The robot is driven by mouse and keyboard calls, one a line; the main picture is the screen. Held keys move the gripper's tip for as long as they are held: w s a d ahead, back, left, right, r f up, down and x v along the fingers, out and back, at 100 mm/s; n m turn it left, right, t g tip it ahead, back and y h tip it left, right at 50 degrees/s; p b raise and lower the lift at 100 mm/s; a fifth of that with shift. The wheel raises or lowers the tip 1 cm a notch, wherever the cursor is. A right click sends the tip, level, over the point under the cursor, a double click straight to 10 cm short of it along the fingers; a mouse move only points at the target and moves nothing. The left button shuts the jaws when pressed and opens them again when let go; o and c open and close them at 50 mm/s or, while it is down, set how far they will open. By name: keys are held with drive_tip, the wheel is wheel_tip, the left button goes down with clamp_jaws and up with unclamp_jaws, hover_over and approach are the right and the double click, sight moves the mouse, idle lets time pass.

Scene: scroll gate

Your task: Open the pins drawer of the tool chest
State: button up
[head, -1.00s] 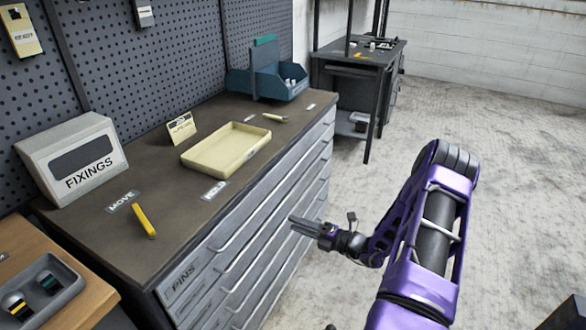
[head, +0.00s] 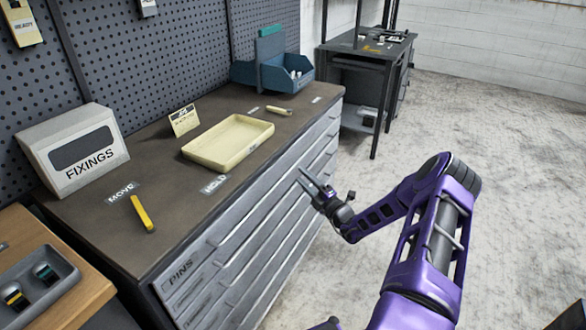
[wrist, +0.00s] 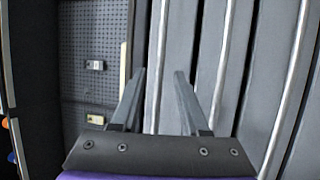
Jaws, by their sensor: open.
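The grey tool chest (head: 160,243) has a dark top and a stack of wide drawers with long bar handles on its front. The pins drawer (head: 181,272) is the top one, labelled PINS at its near left end, and it looks shut. My gripper (head: 306,178) is in front of the chest's upper drawers, towards the far right end. In the wrist view my gripper (wrist: 160,76) is open and empty, its fingers pointing at the drawer fronts. Several vertical handle bars (wrist: 221,65) show there. I cannot tell whether a finger touches a handle.
On the chest top are a cream tray (head: 228,143), a yellow tool (head: 142,213), a FIXINGS box (head: 72,150) and a blue bin (head: 285,75). A wooden bench (head: 85,280) stands at the near left.

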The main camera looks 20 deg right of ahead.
sight(293, 165)
drive_tip(key=x, duration=0.6)
clamp_jaws()
idle(1.3)
